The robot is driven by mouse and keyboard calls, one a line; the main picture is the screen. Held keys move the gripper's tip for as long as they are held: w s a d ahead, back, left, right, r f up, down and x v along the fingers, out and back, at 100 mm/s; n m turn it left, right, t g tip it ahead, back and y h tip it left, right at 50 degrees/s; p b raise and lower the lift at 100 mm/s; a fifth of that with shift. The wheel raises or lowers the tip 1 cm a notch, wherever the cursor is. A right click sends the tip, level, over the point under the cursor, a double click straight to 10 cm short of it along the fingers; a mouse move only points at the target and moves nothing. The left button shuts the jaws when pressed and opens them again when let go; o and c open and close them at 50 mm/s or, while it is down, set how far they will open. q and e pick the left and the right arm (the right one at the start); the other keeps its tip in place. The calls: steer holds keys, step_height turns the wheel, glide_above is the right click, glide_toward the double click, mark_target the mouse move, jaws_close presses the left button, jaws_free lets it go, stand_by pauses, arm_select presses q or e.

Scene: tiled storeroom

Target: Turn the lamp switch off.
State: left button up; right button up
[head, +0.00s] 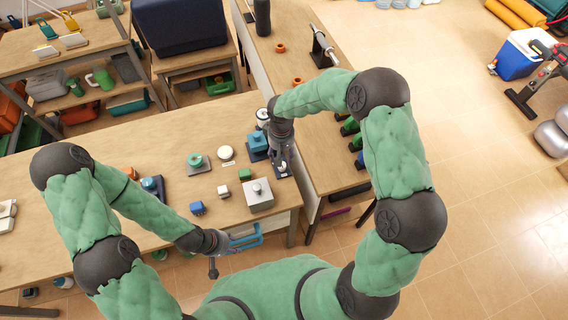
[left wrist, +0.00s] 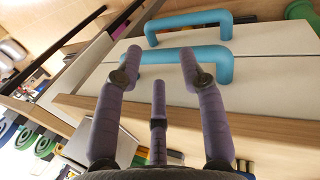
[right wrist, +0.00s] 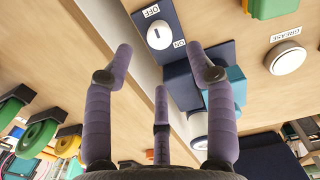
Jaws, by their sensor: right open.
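The lamp switch (right wrist: 160,36) is a round white knob with a dark line, on a navy plate labelled OFF and ON. The line's exact setting is hard to tell. My right gripper (head: 281,165) is open and empty, above the table near the switch; its fingers (right wrist: 160,70) point toward the plate, apart from the knob in the picture. The gripper mostly hides the switch in the head view. My left gripper (head: 228,242) is low at the table's front, at a blue drawer handle (left wrist: 215,65); its two upper fingertips overlap the bar, and grip is unclear.
A grey box with a knob (head: 258,196) and small blue and green blocks sit on the table (head: 120,135). A side bench (head: 325,150) adjoins on the right.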

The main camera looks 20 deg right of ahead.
step_height(320, 180, down, 8)
steer(key=shift+r+b, duration=0.2)
steer(key=shift+b, duration=0.4)
